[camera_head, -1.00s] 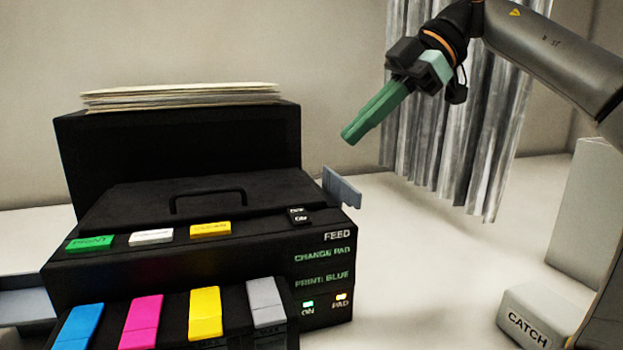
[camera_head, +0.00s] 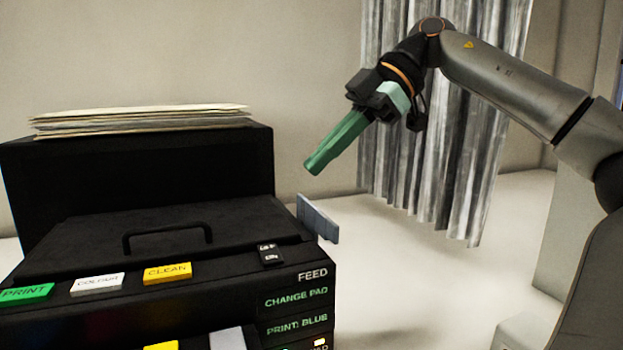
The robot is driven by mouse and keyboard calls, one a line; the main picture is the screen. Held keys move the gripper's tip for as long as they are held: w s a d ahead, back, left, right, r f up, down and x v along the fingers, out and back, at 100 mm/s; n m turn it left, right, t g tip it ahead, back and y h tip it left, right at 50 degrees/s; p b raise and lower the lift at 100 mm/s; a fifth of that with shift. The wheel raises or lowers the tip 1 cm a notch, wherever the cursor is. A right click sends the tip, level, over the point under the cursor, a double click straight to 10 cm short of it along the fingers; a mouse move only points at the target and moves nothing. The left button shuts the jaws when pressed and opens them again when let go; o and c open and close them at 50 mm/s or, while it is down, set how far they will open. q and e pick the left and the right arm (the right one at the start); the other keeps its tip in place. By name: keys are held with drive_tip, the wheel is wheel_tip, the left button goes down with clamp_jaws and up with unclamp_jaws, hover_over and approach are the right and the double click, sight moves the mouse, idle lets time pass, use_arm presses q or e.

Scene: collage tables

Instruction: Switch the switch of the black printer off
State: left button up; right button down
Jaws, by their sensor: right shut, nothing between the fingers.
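The black printer (camera_head: 120,185) fills the lower left of the head view. Its switch, a small black rocker with white markings (camera_head: 270,255), sits on the top front edge at the right, above the FEED label. I cannot tell its position from the markings. My right gripper (camera_head: 314,165), with green fingers, is shut and empty. It hangs in the air to the upper right of the switch, pointing down and left, apart from the printer. My left gripper is not in view.
Green PRINT (camera_head: 25,292), white COLOUR (camera_head: 97,284) and yellow CLEAN (camera_head: 167,272) buttons line the printer's front edge. A grey side tray (camera_head: 318,219) juts out at the right. Papers (camera_head: 140,121) lie on top. A grey curtain (camera_head: 440,150) hangs behind my right arm.

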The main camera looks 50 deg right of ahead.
drive_tip(key=b, duration=0.1)
hover_over(258, 248)
drive_tip(key=s+d, duration=0.3)
drive_tip(key=f, duration=0.5)
drive_tip(key=shift+a+f, duration=0.25)
drive_tip(key=f, duration=0.3)
drive_tip(key=shift+w+a+f+b, duration=0.1)
drive_tip(key=shift+w+f+b, duration=0.1)
drive_tip(key=shift+w+b, duration=0.2)
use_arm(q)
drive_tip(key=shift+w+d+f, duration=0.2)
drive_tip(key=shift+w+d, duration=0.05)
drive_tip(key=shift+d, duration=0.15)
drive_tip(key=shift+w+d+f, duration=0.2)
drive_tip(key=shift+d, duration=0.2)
use_arm(e)
drive_tip(key=shift+w+f, duration=0.1)
drive_tip(key=shift+f, duration=0.35)
